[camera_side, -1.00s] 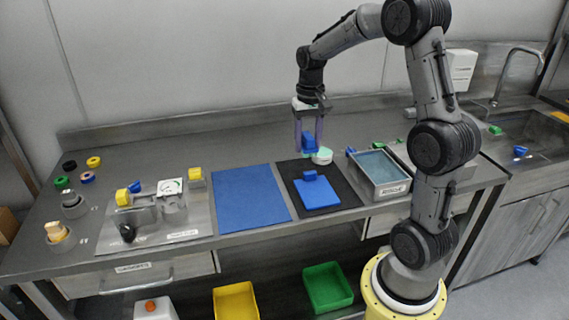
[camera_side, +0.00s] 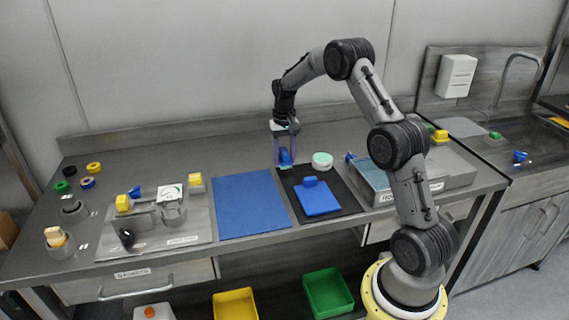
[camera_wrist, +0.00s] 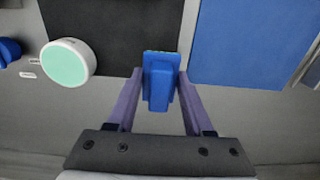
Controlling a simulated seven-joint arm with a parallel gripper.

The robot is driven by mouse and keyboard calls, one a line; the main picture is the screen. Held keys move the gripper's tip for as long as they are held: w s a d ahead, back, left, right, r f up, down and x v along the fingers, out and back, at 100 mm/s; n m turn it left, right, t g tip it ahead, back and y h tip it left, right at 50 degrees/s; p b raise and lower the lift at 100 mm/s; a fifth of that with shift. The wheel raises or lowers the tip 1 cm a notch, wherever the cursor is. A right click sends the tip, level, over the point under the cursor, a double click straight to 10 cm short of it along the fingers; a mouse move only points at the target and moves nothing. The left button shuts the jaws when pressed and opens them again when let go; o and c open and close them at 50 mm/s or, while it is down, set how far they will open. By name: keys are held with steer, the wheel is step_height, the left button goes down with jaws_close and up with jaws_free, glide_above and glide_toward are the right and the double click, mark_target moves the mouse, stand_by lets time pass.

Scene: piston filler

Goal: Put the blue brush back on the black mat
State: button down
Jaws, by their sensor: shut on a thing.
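My gripper (camera_side: 285,158) is shut on the blue brush (camera_side: 285,156), just behind the back left corner of the black mat (camera_side: 345,190). In the wrist view the brush (camera_wrist: 160,82) sits between the fingers of my gripper (camera_wrist: 160,88), with a thin green strip at its far end. The black mat (camera_wrist: 110,30) lies beyond it, and the brush tip overlaps the mat's edge in that view. I cannot tell whether the brush touches the surface below. A blue flat piece with a raised block (camera_side: 318,198) lies on the mat.
A round white tub with a mint top (camera_side: 322,160) stands behind the mat, close to my gripper's right. A blue mat (camera_side: 250,205) lies left of the black one. A metal tray (camera_side: 372,178) stands to the right. The counter behind is clear.

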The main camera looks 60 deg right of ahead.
steer(key=shift+f, duration=1.3)
steer(key=shift+s+f, duration=0.1)
steer(key=shift+c, duration=1.5)
jaws_free()
